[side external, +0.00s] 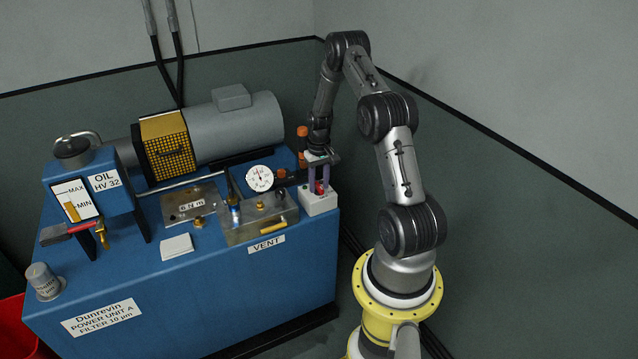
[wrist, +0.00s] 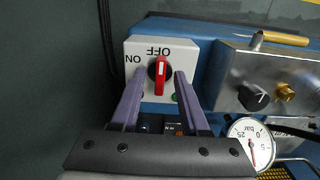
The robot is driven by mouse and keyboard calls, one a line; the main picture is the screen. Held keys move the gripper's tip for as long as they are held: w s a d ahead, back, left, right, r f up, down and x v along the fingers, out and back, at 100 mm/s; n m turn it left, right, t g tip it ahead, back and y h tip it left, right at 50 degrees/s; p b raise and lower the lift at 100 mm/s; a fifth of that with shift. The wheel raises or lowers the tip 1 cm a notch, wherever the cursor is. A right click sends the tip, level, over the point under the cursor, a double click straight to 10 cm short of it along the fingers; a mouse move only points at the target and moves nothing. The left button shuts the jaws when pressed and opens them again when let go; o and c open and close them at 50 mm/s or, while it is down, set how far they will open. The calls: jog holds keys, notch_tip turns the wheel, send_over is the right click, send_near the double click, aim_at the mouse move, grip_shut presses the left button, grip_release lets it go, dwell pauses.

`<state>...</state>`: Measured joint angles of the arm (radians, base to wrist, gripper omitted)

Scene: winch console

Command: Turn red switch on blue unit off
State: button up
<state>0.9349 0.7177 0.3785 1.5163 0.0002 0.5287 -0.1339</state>
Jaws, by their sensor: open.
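The red switch (wrist: 160,80) is a rotary handle on a black round base, on a white box (wrist: 133,46) marked OFF and ON. In the wrist view its handle stands upright, with a white mark at the end nearer OFF. ON is to its left. My gripper (wrist: 158,88) is open, with one purple finger on each side of the handle and gaps between. In the side view my gripper (side external: 320,178) points down over the white box (side external: 320,204) at the right end of the blue unit (side external: 180,290). The red switch (side external: 319,187) shows partly between the fingers.
A pressure gauge (side external: 259,178) and a metal block (side external: 262,217) with a brass knob stand left of the box. A motor (side external: 235,125) with a yellow guard is behind. A black knob (wrist: 253,96) shows right of the box in the wrist view.

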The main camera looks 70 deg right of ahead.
aim_at(319, 185)
notch_tip(319, 185, up, 14)
dwell(0.5)
jog(key=shift+f, duration=0.1)
